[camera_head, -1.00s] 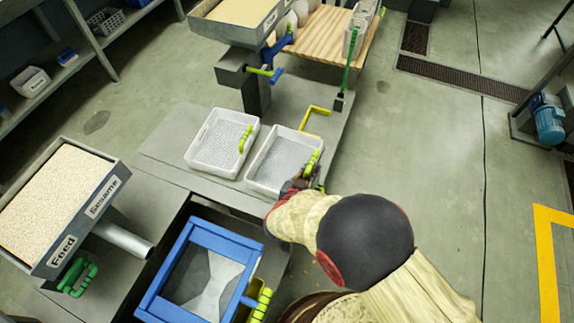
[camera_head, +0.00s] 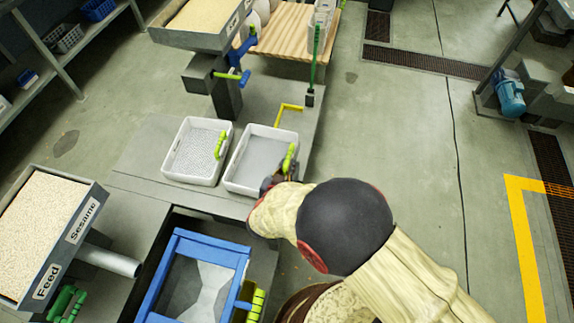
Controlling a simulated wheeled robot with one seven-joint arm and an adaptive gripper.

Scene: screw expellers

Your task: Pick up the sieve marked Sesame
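Two white rectangular sieves with yellow-green handles lie side by side on the grey bench. The left sieve (camera_head: 190,158) has a coarser perforated mesh; the right sieve (camera_head: 252,160) looks finer and smoother. No Sesame marking is readable on either sieve; the word shows on the label (camera_head: 84,219) of the feed hopper at left. My gripper (camera_head: 279,180) is at the right sieve's near right corner, by its upright handle (camera_head: 289,158). My arm covers most of the gripper, so I cannot tell whether its fingers are shut on the handle.
A grain-filled feed hopper (camera_head: 82,262) stands at lower left, with a blue-framed bin (camera_head: 170,292) beside it. A second hopper (camera_head: 215,42) and a green-handled tool (camera_head: 310,90) stand beyond the sieves. Open floor (camera_head: 400,130) lies to the right.

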